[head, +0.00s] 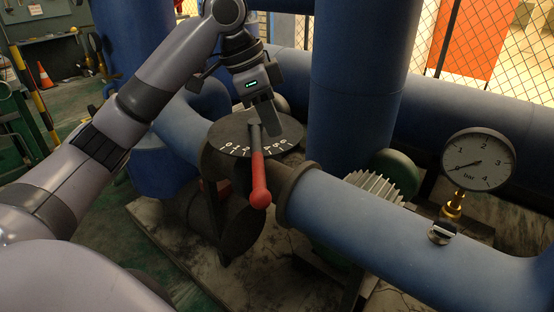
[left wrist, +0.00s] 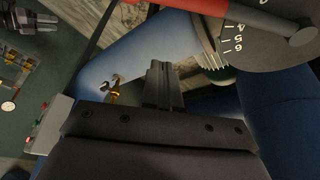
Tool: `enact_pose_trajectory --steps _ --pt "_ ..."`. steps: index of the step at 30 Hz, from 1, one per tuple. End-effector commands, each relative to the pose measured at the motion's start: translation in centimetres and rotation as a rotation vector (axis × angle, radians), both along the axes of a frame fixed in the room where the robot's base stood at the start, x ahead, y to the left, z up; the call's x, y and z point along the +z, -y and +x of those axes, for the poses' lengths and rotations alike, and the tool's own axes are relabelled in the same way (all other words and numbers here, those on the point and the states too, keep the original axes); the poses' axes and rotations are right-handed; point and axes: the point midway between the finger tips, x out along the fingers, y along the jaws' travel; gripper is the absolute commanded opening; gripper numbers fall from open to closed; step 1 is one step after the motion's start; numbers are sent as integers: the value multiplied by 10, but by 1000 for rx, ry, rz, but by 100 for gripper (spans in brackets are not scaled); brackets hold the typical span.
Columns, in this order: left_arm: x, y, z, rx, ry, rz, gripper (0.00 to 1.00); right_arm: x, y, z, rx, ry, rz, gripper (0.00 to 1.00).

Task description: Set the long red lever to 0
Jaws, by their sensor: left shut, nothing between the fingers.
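The long red lever (head: 260,182) is mounted on a dark round dial (head: 228,136) with white numbers. In the head view its red handle points toward me, across the middle of the scale, hiding some numbers. My left gripper (head: 268,122) is shut and empty, over the dial's far right part, by the lever's grey pivot end; contact cannot be told. In the left wrist view the closed fingers (left wrist: 160,85) are below and left of the lever (left wrist: 235,14), and the dial (left wrist: 258,48) shows 4, 5 and 6. My right gripper is not in view.
A blue pipe (head: 390,225) runs right from the valve, with a pressure gauge (head: 478,160) on it. A thick vertical blue pipe (head: 350,90) stands behind the dial.

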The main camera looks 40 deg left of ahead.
Motion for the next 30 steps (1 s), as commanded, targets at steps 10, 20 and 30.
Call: enact_pose_trajectory --steps 10,20,30 --pt "-1 0 0 1 0 0 0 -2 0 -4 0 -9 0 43" --pt "-47 13 10 0 -5 1 0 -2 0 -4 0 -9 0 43" --pt "-97 14 13 4 1 3 0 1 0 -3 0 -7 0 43"
